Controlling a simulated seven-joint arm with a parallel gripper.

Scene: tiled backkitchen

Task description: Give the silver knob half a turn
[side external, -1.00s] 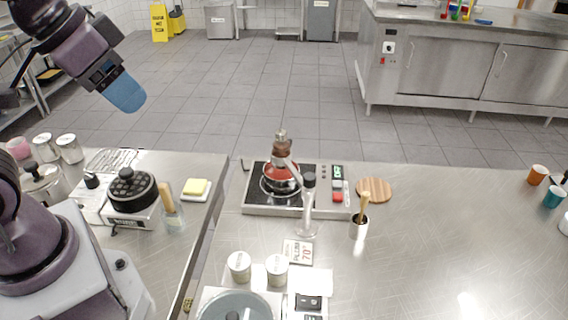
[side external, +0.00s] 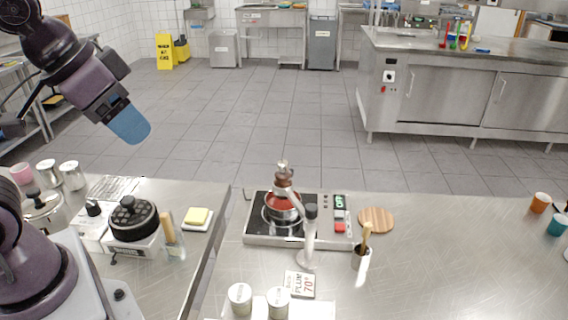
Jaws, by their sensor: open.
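My gripper (side external: 129,125) with blue fingers is open and empty, raised at the upper left, well away from the benchtop items. A brown and silver piece stands above the pot, with a small silver top (side external: 282,165). The hotplate's right side has a green display and a red patch. No part is clearly readable as the silver knob at this size.
A grey post (side external: 309,240) with a black top stands in front of the hotplate. A gap separates the benches. The right bench is largely clear.

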